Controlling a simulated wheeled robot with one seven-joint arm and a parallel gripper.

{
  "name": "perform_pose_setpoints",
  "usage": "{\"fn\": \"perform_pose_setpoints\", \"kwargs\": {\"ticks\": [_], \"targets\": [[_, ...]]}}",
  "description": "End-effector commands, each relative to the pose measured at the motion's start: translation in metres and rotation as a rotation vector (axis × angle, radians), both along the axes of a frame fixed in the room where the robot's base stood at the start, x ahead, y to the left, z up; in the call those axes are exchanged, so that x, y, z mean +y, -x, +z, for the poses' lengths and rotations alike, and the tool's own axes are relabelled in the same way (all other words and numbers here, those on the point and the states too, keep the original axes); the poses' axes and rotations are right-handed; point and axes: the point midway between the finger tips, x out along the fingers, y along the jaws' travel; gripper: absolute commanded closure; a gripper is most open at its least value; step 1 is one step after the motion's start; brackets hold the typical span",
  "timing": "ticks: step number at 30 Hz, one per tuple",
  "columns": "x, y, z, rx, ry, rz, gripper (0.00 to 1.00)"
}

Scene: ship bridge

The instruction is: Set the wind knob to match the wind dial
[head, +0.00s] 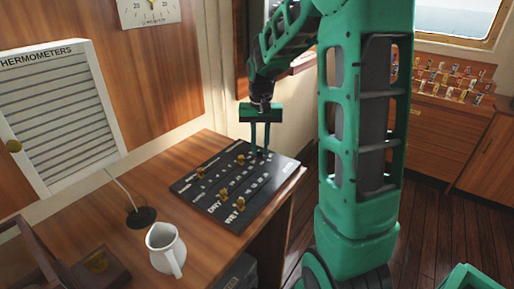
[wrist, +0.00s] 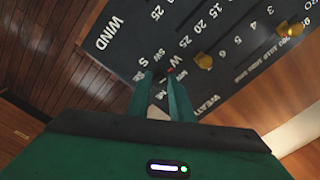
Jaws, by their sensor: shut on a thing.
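The black control board (head: 190,189) lies on the wooden desk, with white lettering and several brass knobs. My gripper (head: 259,152) points down at its far right part, with its fingers at the board. In the wrist view, my fingers (wrist: 162,75) are close together beside the WIND label (wrist: 108,33), among compass letters such as SW, S and W. They are shut on the wind knob, which they mostly hide; I cannot read its setting. A white dial (head: 150,12) on the wall is cut off by the top edge; whether it is the wind dial I cannot tell.
A white jug (head: 164,247) and a black round base (head: 141,217) stand on the desk. A thermometers cabinet (head: 60,115) hangs at left. Other brass knobs (wrist: 202,61) sit near my fingers. Bottles (head: 450,80) fill a far rack at right.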

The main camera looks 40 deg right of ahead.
Motion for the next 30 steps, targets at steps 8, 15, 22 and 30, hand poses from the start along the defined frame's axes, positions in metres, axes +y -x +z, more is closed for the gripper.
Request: {"fn": "perform_pose_setpoints", "kwargs": {"ticks": [8,15,22,30], "targets": [[-0.0003,-0.0018,0.0011,-0.006,0.002,0.263,1.0],[0.0,-0.0022,0.0012,-0.007,0.002,0.491,1.0],[0.0,-0.0025,0.0014,-0.007,0.003,0.693,1.0],[0.0001,-0.0028,0.0016,-0.007,0.002,0.868,1.0]]}}
